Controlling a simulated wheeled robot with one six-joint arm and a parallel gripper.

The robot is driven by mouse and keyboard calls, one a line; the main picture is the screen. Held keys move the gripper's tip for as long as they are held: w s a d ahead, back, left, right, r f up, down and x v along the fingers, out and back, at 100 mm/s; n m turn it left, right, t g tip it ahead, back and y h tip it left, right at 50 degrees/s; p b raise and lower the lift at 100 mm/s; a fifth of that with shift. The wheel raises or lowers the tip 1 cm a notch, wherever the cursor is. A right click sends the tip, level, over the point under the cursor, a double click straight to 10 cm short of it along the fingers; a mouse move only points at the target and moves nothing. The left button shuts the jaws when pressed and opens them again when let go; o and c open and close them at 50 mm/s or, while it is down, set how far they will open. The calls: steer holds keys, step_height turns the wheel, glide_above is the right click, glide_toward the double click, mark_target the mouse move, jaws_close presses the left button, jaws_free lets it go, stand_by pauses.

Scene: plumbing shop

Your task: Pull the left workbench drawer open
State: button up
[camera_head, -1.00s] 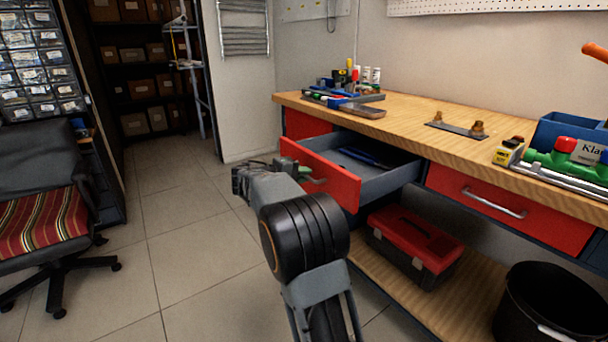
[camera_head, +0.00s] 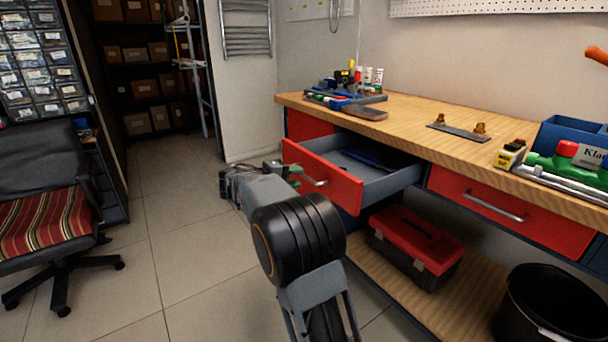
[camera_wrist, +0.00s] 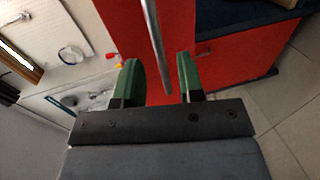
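The left workbench drawer (camera_head: 340,190) has a red front and stands well out from the bench, its grey inside showing with dark blue items in it. Its metal bar handle (camera_head: 318,183) is on the front. My gripper (camera_head: 292,172) is just in front of the drawer, to the left of the handle. In the wrist view, the green fingers (camera_wrist: 157,62) are spread apart, with the handle bar (camera_wrist: 154,45) between their directions and a gap to each finger. The gripper is open and holds nothing. The head view partly hides the fingers behind the wrist.
The right drawer (camera_head: 470,198) is shut. A red toolbox (camera_head: 415,243) sits on the lower shelf, with a black bucket (camera_head: 545,305) at right. An office chair (camera_head: 45,215) stands at left. The tiled floor (camera_head: 180,255) between chair and bench is clear.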

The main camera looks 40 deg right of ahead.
steer(key=p+v, duration=0.2)
steer(key=v, duration=0.8)
